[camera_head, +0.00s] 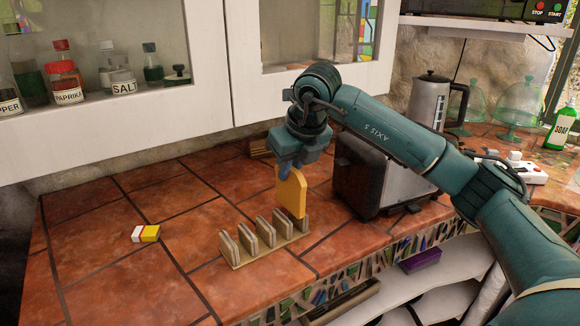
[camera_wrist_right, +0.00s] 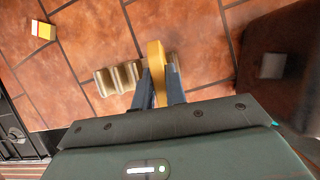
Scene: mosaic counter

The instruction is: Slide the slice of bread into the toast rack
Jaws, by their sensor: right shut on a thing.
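The yellow-brown slice of bread (camera_head: 292,194) is upright in my right gripper (camera_head: 287,168), which is shut on its upper part. The toast rack (camera_head: 236,262), beige with several upright dividers, stands on the tiled counter below. The bread's lower edge is at the rack's right end, overlapping the last gap between dividers; how deep it sits is hard to tell. In the right wrist view, the bread (camera_wrist_right: 156,62) is between the blue fingers (camera_wrist_right: 158,88), with the rack's dividers (camera_wrist_right: 118,78) to its left and a bit of rack to its right. My left gripper is out of view.
A dark toaster (camera_head: 362,178) stands close to the right of the bread and rack. A small yellow-and-white block (camera_head: 146,233) lies at the left. The counter's front edge (camera_head: 330,268) is just right of the rack.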

